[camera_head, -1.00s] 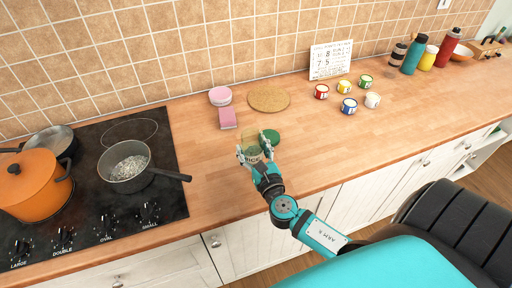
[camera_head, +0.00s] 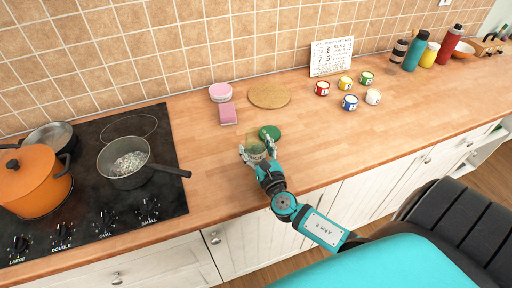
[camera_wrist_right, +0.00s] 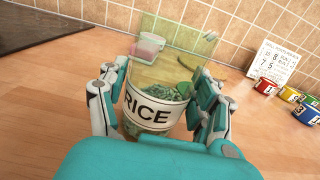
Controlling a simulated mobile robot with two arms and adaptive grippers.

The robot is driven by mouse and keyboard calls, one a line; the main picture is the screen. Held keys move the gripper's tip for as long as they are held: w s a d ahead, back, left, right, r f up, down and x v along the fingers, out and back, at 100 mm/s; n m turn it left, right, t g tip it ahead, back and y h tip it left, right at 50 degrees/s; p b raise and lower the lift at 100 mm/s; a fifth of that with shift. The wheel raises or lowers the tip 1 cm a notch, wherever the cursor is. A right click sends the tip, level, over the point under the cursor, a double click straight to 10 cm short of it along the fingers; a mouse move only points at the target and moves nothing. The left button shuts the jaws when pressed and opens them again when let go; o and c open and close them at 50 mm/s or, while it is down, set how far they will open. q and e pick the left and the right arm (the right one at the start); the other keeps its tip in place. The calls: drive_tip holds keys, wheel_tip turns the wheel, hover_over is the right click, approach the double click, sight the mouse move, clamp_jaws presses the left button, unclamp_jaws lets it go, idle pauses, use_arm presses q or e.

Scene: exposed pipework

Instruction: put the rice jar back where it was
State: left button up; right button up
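The rice jar (camera_head: 256,152) is clear glass with a white RICE label, near the counter's front edge. In the right wrist view the jar (camera_wrist_right: 152,108) has no lid and holds a little rice low inside. My right gripper (camera_head: 257,148) has its fingers on both sides of the jar and looks shut on it. I cannot tell whether the jar's base touches the counter. A green lid (camera_head: 269,132) lies on the counter just behind the jar. The grey saucepan (camera_head: 128,168) on the hob has rice in it. My left gripper is not in view.
A pink sponge (camera_head: 228,114), a pink-and-white tub (camera_head: 220,92) and a cork mat (camera_head: 269,95) are behind the jar. The counter between hob and jar is clear.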

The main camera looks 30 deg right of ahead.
drive_tip(key=shift+o, duration=1.1)
drive_tip(key=shift+r, duration=0.15)
drive_tip(key=b+v, duration=0.2)
drive_tip(key=v, duration=0.9)
drive_tip(key=shift+s+a+b, duration=0.1)
drive_tip(key=shift+b, duration=0.3)
drive_tip(key=shift+s+a, duration=0.1)
drive_tip(key=shift+s, duration=0.3)
